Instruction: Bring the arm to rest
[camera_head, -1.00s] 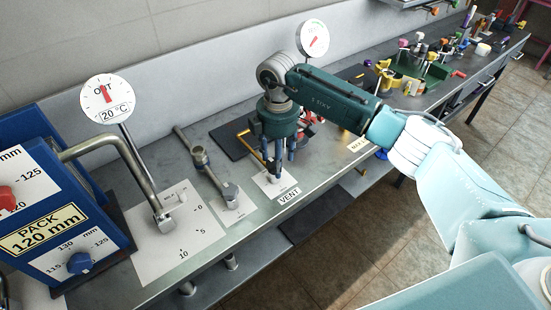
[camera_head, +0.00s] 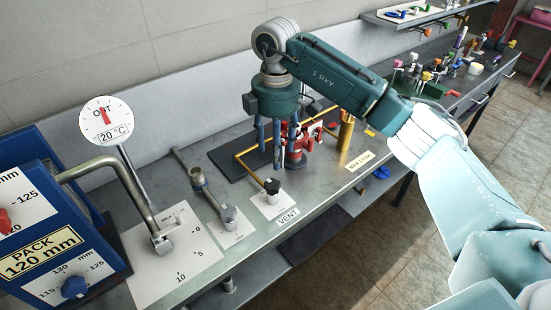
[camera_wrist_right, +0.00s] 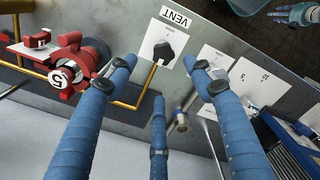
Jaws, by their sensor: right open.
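My right arm comes in from the right in the head view, and its gripper (camera_head: 270,148) hangs above the bench, fingers pointing down. The blue fingers are spread and hold nothing. In the right wrist view the open gripper (camera_wrist_right: 160,85) has a finger on each side and one in the middle. The black vent knob (camera_head: 272,187) stands on its white plate below the gripper, apart from the fingers. The knob also shows in the wrist view (camera_wrist_right: 164,50).
The VENT label (camera_head: 288,216) lies at the bench's front edge. A lever valve (camera_head: 200,182), a dial gauge (camera_head: 106,121) and a blue PACK box (camera_head: 50,225) stand to the left. A red valve (camera_head: 296,147) with yellow pipe is close behind the gripper. Coloured items fill the far bench.

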